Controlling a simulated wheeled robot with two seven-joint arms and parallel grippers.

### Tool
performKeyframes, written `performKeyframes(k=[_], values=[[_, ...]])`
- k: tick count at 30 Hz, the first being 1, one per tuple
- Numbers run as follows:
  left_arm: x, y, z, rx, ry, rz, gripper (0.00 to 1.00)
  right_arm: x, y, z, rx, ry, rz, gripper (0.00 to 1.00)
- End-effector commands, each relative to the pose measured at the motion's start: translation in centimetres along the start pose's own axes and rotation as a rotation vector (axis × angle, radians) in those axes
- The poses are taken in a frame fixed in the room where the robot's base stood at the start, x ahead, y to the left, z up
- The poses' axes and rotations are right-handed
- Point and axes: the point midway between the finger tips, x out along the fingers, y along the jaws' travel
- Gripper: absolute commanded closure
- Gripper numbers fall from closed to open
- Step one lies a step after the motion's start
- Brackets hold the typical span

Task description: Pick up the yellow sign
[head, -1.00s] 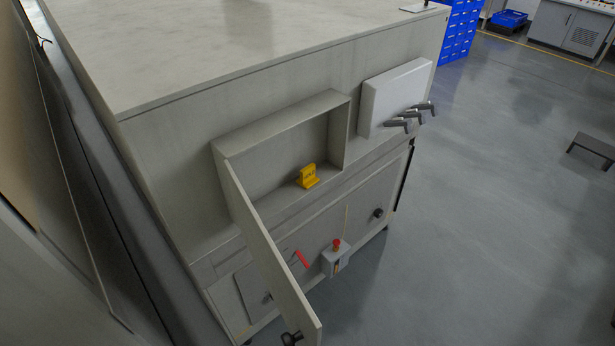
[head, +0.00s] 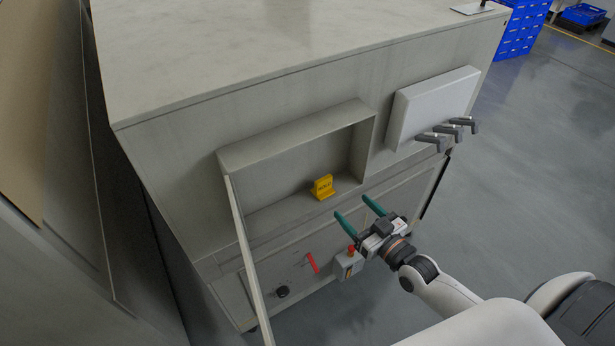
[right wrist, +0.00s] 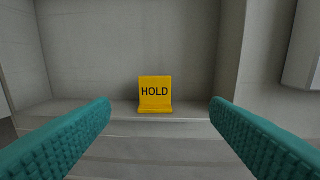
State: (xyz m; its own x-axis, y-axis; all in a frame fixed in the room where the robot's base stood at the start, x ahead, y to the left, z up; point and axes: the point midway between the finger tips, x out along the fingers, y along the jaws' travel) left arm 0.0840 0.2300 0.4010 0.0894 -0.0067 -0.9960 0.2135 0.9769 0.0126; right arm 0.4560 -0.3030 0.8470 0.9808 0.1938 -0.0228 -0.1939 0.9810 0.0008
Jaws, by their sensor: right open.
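The yellow sign (head: 323,187) stands upright on the floor of an open recess in the front of the grey cabinet. In the right wrist view the sign (right wrist: 155,94) faces me, reads "HOLD" and sits between my fingers in the picture, farther ahead. My right gripper (head: 356,212) is open and empty, with teal fingers. It is in front of the recess, apart from the sign and pointing toward it. My left gripper is not in view.
The recess door (head: 248,262) hangs open at the left. A white box with several dark handles (head: 447,133) is to the right. Below are a red lever (head: 312,262) and a box with a red button (head: 347,266). Open floor (head: 530,180) lies at right.

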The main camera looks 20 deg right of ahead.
Motion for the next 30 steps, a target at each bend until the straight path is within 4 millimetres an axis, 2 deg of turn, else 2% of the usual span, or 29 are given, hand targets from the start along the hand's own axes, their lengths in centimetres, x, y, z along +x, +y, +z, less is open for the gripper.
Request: performKeyframes(k=[2,6,12,18,27,30], values=[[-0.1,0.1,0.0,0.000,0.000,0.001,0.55,0.5,0.2,1.1,0.002,-0.022,0.007,0.29],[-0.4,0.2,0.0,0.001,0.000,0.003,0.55,2.8,0.2,1.4,0.002,-0.029,0.008,0.29],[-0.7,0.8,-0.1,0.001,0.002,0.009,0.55,6.0,0.3,1.3,0.003,-0.025,0.007,0.29],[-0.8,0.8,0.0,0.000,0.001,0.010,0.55,7.3,0.3,1.1,0.002,-0.023,0.007,0.29],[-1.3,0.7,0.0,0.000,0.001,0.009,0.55,11.5,0.4,0.7,0.003,-0.025,0.007,0.29],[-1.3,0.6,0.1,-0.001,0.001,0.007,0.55,12.1,0.4,0.6,0.002,-0.023,0.007,0.29]])
